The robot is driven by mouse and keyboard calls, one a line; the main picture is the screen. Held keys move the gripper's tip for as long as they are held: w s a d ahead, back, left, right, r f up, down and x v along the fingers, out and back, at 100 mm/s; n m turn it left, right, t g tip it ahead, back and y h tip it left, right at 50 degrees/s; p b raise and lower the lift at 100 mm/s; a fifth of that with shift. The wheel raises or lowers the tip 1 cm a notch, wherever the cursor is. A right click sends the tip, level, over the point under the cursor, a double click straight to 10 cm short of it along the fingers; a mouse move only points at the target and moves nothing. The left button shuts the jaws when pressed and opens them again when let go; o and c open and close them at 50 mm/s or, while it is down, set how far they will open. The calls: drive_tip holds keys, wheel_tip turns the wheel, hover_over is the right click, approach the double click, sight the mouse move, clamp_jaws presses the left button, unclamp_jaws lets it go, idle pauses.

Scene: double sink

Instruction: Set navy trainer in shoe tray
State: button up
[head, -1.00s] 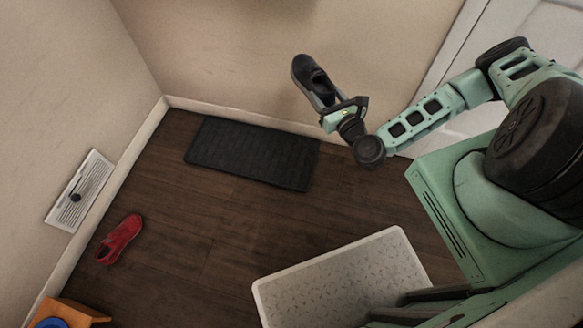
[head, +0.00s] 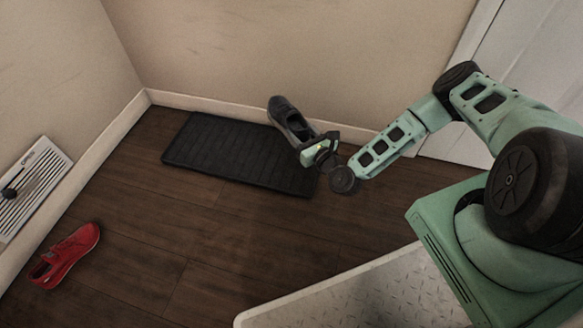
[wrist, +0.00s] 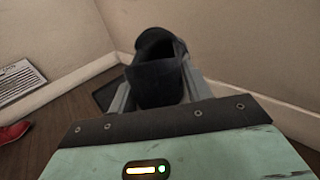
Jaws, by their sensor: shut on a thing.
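The navy trainer (head: 287,117) is dark with a grey sole edge. My gripper (head: 309,143) is shut on it at one end, and its other end points up and left. In the wrist view the trainer (wrist: 157,68) fills the space between my fingers, its opening facing the camera. The shoe tray (head: 225,152) is a black ribbed rectangle on the floor by the back wall. In the head view the trainer overlaps the tray's right back part and appears above it. The exact height cannot be told. In the wrist view only a dark corner of the tray (wrist: 106,93) shows.
A red shoe (head: 66,254) lies on the wooden floor at the left, near a white wall vent (head: 33,187). A pale textured platform (head: 370,298) is at the bottom. A white door (head: 540,65) stands at the right. Floor between tray and platform is clear.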

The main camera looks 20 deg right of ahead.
wheel_tip(320, 180, down, 12)
drive_tip(key=w+a+b, duration=0.2)
drive_tip(key=b, duration=0.7)
drive_tip(key=shift+w+a+f+y, duration=0.2)
drive_tip(key=shift+w+y, duration=0.05)
drive_tip(key=shift+y, duration=0.05)
drive_tip(key=shift+f+b, duration=2.55)
drive_tip(key=shift+f, duration=0.75)
